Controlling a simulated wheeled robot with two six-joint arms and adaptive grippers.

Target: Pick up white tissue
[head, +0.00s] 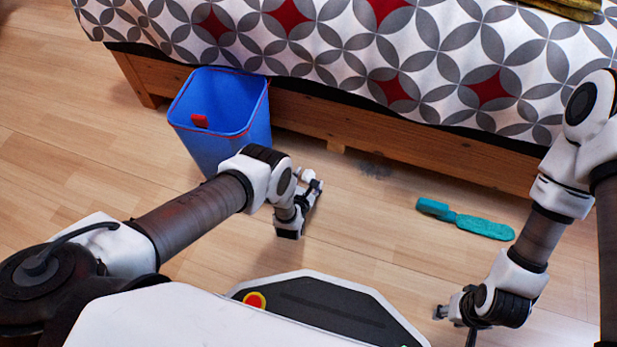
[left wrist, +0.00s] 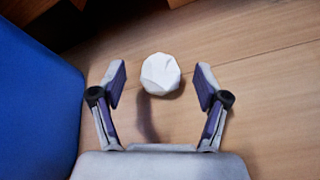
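The white tissue (left wrist: 160,74) is a crumpled ball on the wooden floor, seen in the left wrist view between and slightly beyond the fingertips of my left gripper (left wrist: 161,88). The fingers are spread apart, with a gap on both sides of the tissue. In the head view my left gripper (head: 305,200) is low near the floor, right of the blue bin, and a whitish bit at its tip may be the tissue. My right gripper (head: 455,315) is at the lower right, mostly hidden by its own arm, so its opening cannot be made out.
A blue bin (head: 215,145) with a red item inside stands close to the left of my left gripper. A bed with a patterned cover (head: 400,55) and wooden frame (head: 420,143) blocks the back. A teal brush (head: 470,221) and a grey dust patch (head: 375,168) lie on the floor.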

